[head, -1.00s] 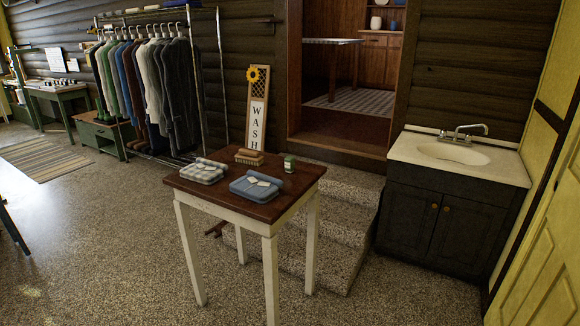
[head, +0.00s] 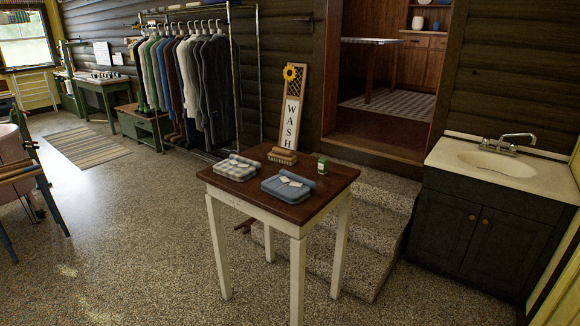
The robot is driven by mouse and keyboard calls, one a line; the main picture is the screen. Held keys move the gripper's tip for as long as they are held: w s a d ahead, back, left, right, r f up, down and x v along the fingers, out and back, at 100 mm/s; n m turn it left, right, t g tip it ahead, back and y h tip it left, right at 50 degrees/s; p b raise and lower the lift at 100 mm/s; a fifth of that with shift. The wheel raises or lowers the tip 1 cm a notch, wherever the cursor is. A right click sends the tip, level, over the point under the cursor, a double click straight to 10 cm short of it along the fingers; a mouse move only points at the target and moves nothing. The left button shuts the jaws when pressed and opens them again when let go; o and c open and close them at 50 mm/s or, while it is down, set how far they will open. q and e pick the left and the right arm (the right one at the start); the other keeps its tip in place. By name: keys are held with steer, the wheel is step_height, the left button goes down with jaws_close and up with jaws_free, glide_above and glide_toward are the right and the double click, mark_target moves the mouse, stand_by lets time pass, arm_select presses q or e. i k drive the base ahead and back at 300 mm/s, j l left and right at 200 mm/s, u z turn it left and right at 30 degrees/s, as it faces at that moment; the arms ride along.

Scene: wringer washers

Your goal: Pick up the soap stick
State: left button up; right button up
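A small upright green and white item (head: 322,167) stands near the back right edge of the brown tabletop. It may be the soap stick, but it is too small to tell for sure. The small table (head: 325,184) has a brown top and white legs. A brush (head: 283,156) with a wooden top stands at the back of the tabletop. Neither of my grippers is in view.
A wringer washer (head: 20,170) stands at the left edge. A WASH sign (head: 291,115) rises behind the table, beside stone steps (head: 365,215). A sink cabinet (head: 465,235) is at right, a clothes rack (head: 232,85) at back left. The speckled floor left of the table is clear.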

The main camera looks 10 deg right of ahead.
mark_target(323, 162)
steer(key=i+l+u, duration=0.2)
steer(key=l, duration=0.15)
steer(key=i+l+u, duration=0.15)
steer(key=l, duration=0.2)
steer(key=l+u, duration=0.2)
steer(key=l, duration=0.15)
steer(key=i+l+u, duration=0.2)
steer(key=l, duration=0.2)
